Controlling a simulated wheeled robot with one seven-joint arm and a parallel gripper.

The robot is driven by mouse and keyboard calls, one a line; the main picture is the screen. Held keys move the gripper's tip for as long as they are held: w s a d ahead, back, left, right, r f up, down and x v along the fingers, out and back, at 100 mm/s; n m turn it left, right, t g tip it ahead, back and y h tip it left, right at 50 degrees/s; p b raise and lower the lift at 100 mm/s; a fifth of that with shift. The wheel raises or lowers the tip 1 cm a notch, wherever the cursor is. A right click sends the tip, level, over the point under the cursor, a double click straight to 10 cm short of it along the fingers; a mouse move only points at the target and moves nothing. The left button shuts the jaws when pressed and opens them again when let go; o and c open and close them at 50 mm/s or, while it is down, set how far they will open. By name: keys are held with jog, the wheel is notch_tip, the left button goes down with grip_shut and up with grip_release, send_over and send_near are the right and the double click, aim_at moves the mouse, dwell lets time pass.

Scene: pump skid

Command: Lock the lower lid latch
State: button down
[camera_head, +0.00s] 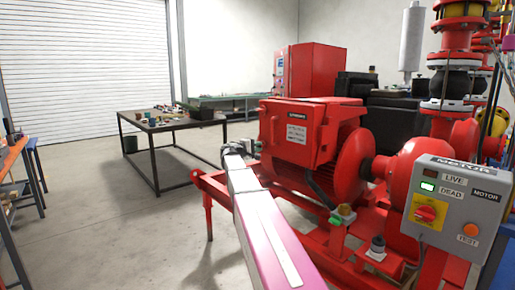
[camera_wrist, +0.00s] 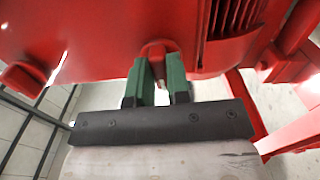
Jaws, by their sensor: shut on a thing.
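The red terminal box (camera_head: 300,133) with its lid sits on the side of the red motor in the head view. In the wrist view its red underside (camera_wrist: 90,45) fills the upper part. My gripper (camera_wrist: 158,80) has two green-padded fingers closed on a small red tab (camera_wrist: 157,50), which looks like the lower lid latch. The tab's lower end is between the fingers, and its top joins the red box. In the head view my arm reaches to the left of the box, and the fingers are too small to make out.
A red frame rail (camera_head: 215,185) runs below the motor. The grey motor control box (camera_head: 447,205) stands at the right. A dark table (camera_head: 160,125) with small items stands behind at the left. The floor between is clear.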

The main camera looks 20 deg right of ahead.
jog(key=shift+m, duration=0.4)
jog(key=c, duration=1.1)
grip_release()
jog(key=v, duration=1)
jog(key=shift+s+a, duration=0.2)
jog(key=shift+a, duration=0.15)
